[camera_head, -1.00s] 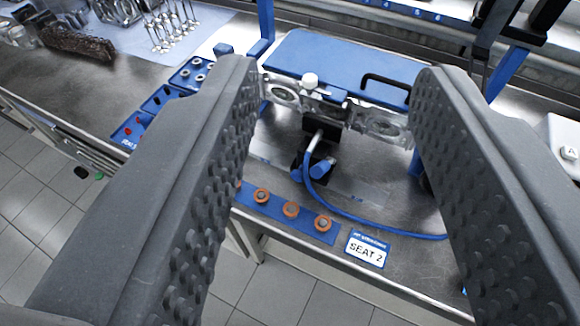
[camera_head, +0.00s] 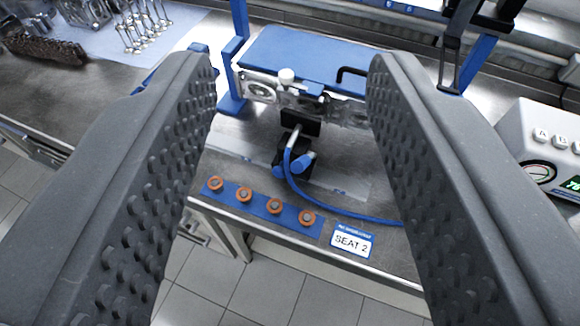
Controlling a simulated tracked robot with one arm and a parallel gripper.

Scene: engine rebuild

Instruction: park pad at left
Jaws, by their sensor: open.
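My gripper (camera_head: 292,68) is open and empty, one ridged dark finger on each side of the view. Between the fingers, farther down, a black block (camera_head: 300,122) with a pale stem sits against the front of a metal cylinder head (camera_head: 335,108); this looks like the pad. A blue hose (camera_head: 345,208) joins a second black block with blue fittings (camera_head: 294,158) just in front, and runs right behind the right finger. A blue plate (camera_head: 300,58) with a black handle covers the head. The fingers touch none of these, as far as I can see.
A blue strip (camera_head: 262,203) with several orange rings lies along the bench's front edge, beside a "SEAT 2" label (camera_head: 352,240). A white tester (camera_head: 540,135) with a gauge stands at right. Blue uprights (camera_head: 240,35) flank the head. Valves (camera_head: 140,30) lie on a cloth at back left.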

